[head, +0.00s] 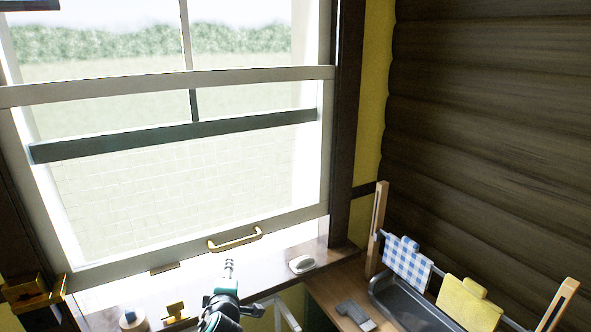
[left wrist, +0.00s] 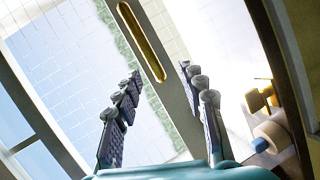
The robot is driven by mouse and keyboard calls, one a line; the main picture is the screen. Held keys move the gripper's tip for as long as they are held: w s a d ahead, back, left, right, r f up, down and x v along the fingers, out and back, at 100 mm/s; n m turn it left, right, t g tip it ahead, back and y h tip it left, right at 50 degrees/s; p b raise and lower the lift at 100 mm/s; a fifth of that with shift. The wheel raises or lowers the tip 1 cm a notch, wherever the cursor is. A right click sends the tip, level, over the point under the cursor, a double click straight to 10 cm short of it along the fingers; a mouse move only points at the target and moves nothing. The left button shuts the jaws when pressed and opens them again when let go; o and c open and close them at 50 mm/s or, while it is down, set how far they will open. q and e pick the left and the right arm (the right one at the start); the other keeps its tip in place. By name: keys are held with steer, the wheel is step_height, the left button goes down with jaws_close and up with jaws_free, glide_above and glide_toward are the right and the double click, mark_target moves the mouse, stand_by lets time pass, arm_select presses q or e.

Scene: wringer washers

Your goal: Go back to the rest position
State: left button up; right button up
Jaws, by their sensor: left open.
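My left gripper (head: 229,268) is at the bottom centre of the head view, just below the brass handle (head: 236,240) of the sash window (head: 262,222). In the left wrist view my left gripper (left wrist: 160,82) is open, with its two dark ridged fingers apart and nothing between them. The brass handle (left wrist: 141,42) shows beyond the fingertips on the pale window rail (left wrist: 172,90). The gripper looks apart from the handle. The lower sash is raised, with a bright gap under it at the sill. My right gripper is in neither view.
A wooden sill (head: 320,254) holds a white soap-like piece (head: 301,264), a roll (head: 132,319) and a yellow piece (head: 175,312). At right are a dark tub (head: 400,307), a checked cloth (head: 407,262) and a yellow cloth (head: 468,302) on a rail.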

arm_select(q)
steer(key=s+f+m+g+h+b, duration=0.1)
steer(key=s+f+m, duration=0.3)
steer(key=s, duration=0.5)
steer(key=s+d+f+m+g+h+b, duration=0.1)
steer(key=s+f+m+g+b, duration=0.1)
steer(key=s+m, duration=0.6)
steer(key=s+d+f+m+g+h+b, duration=0.1)
steer(key=s+f+m+g, duration=0.3)
steer(key=s, duration=0.6)
step_height(320, 180, down, 2)
steer(key=shift+d+f+m, duration=0.2)
steer(key=shift+f+m, duration=0.05)
steer(key=shift+m, duration=0.75)
steer(key=shift+a, duration=0.1)
